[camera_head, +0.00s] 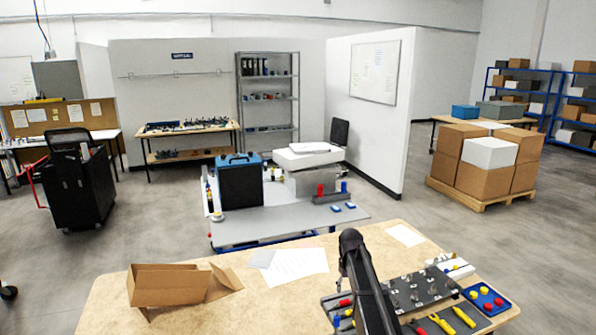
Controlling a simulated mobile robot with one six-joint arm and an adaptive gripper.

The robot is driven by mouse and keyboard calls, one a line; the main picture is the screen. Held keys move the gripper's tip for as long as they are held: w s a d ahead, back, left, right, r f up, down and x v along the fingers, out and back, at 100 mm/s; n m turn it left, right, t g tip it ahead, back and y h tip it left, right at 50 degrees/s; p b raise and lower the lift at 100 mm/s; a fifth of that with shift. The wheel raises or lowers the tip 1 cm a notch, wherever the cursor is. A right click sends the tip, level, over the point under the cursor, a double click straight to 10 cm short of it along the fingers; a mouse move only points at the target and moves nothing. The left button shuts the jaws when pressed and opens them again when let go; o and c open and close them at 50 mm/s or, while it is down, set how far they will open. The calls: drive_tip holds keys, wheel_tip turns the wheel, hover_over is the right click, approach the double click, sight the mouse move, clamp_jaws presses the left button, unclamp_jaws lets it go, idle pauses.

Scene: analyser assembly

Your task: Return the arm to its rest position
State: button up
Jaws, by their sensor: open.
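My dark arm (368,285) rises from the bottom edge of the head view, over the near wooden table (225,308). It bends at a rounded black joint (351,241) at its top. A thin dark part hangs down just left of that joint. No gripper fingers show in this view, so what my gripper is at or near is hidden.
Around my arm on the table are a dark plate with small parts (420,290), a blue tray with red and yellow pieces (486,298), yellow-handled tools (463,316) and a tray of red-handled tools (338,303). An open cardboard box (165,285) and papers (292,266) lie left.

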drive_tip(key=s+f+m+b, duration=0.1)
drive_tip(key=s+f+b, duration=0.3)
drive_tip(key=s, duration=1)
drive_tip(key=s+f+m+b, duration=0.2)
drive_tip(key=s+f+b, duration=0.3)
drive_tip(key=s, duration=0.9)
drive_tip(key=shift+d+f+m, duration=0.3)
drive_tip(key=shift+f, duration=0.1)
